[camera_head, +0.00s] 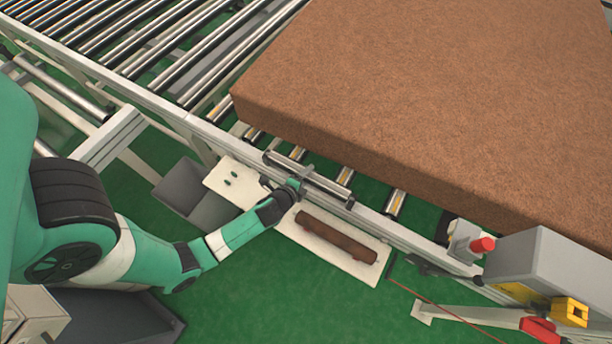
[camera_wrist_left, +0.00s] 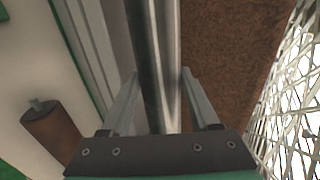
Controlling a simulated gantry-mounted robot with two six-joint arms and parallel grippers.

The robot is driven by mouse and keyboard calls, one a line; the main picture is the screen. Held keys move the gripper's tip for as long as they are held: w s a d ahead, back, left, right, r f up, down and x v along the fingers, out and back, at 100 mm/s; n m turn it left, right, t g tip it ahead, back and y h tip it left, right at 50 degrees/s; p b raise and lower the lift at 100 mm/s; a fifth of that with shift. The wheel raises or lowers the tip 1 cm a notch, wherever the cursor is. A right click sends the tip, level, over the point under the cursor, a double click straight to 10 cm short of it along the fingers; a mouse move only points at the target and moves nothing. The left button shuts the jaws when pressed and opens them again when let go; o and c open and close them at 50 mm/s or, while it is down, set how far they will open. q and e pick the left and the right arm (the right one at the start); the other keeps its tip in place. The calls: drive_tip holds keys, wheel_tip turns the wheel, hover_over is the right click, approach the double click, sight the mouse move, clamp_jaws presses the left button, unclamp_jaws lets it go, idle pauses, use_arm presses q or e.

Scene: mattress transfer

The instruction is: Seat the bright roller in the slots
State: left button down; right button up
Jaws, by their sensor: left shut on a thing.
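The bright roller (camera_head: 325,186) is a shiny metal cylinder. It lies along the inner side of the conveyor's near rail, over or beside it; I cannot tell whether it touches. My left gripper (camera_head: 296,185) is shut on the roller near its middle. In the left wrist view the roller (camera_wrist_left: 153,60) runs lengthwise between the two fingers of the left gripper (camera_wrist_left: 158,88). The slots are too small or hidden to make out. A rusty brown roller (camera_head: 337,237) lies on a white board (camera_head: 365,268) below the rail; its end shows in the left wrist view (camera_wrist_left: 52,132). My right gripper is not in view.
A large brown mattress (camera_head: 440,90) rests on the conveyor rollers just beyond the rail (camera_head: 395,235). A grey bin (camera_head: 190,195) stands left of the board. A grey box with red and yellow controls (camera_head: 550,265) is at right. Green floor (camera_head: 290,310) is open in front.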

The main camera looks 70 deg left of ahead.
use_arm(q)
drive_tip(key=shift+w+f+b, duration=0.1)
drive_tip(key=shift+f+b, duration=0.4)
drive_tip(key=shift+f, duration=0.1)
drive_tip(key=shift+c, duration=0.2)
unclamp_jaws()
drive_tip(key=shift+s+d+r, duration=0.15)
drive_tip(key=shift+s, duration=0.15)
drive_tip(key=p+v, duration=0.2)
drive_tip(key=v, duration=0.9)
drive_tip(key=shift+p, duration=0.35)
drive_tip(key=shift+w+r, duration=0.1)
drive_tip(key=shift+w, duration=0.05)
